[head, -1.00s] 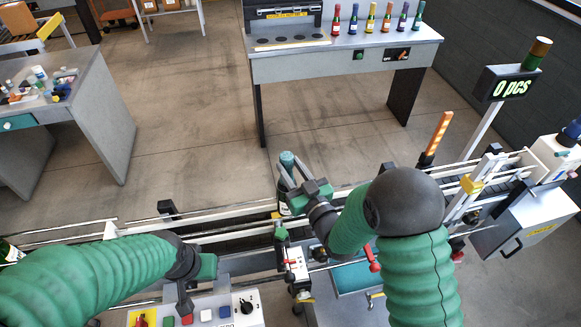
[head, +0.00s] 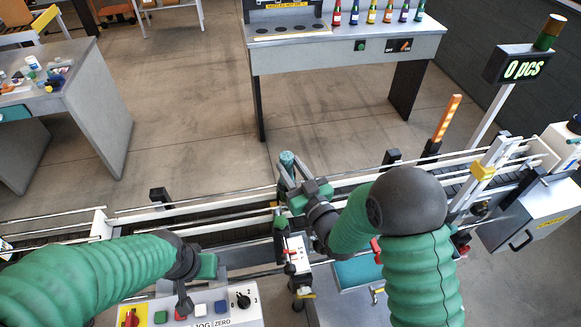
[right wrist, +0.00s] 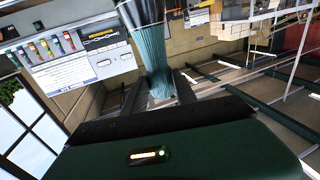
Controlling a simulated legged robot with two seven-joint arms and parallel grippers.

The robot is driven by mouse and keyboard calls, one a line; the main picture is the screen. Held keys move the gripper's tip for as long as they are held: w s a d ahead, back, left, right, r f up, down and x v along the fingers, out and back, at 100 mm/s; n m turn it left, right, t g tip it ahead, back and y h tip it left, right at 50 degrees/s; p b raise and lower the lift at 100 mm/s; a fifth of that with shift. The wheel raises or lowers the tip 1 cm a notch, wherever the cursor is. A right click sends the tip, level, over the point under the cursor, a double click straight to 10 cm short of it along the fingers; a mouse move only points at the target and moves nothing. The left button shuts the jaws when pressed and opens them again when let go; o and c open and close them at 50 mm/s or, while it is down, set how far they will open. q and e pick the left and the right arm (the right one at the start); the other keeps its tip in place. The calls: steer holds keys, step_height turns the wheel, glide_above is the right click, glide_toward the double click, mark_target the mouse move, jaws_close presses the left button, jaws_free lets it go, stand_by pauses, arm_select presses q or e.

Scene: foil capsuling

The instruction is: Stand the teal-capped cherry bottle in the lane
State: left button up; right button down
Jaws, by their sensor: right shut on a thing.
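The teal-capped bottle (head: 287,159) is upright in my right gripper (head: 291,184). Its teal top stands above the fingers, and the lower part is largely hidden by the gripper. It is over or at the conveyor lane (head: 235,232); I cannot tell whether its base touches the belt. In the right wrist view the ribbed teal capsule (right wrist: 152,62) runs between the two dark fingers (right wrist: 158,92). My left gripper (head: 184,300) hangs over the control panel (head: 215,308), with no visible object in it; its finger gap is unclear.
Guide rails (head: 150,212) border the lane. A small white device (head: 296,258) stands just in front of the bottle. An orange-lit post (head: 446,118) and a counter sign reading 0 pcs (head: 523,68) stand right. A back table (head: 340,48) carries several coloured bottles (head: 388,12).

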steer(key=shift+f+b, duration=0.1)
steer(key=shift+b, duration=0.25)
steer(key=c, duration=0.9)
jaws_free()
steer(key=shift+s+d+f, duration=0.1)
steer(key=shift+s+f, duration=0.15)
steer(key=p+v, duration=0.6)
steer(key=v, duration=1)
steer(key=shift+s+p, duration=0.2)
steer(key=shift+p, duration=0.15)
steer(key=shift+w+d, duration=0.1)
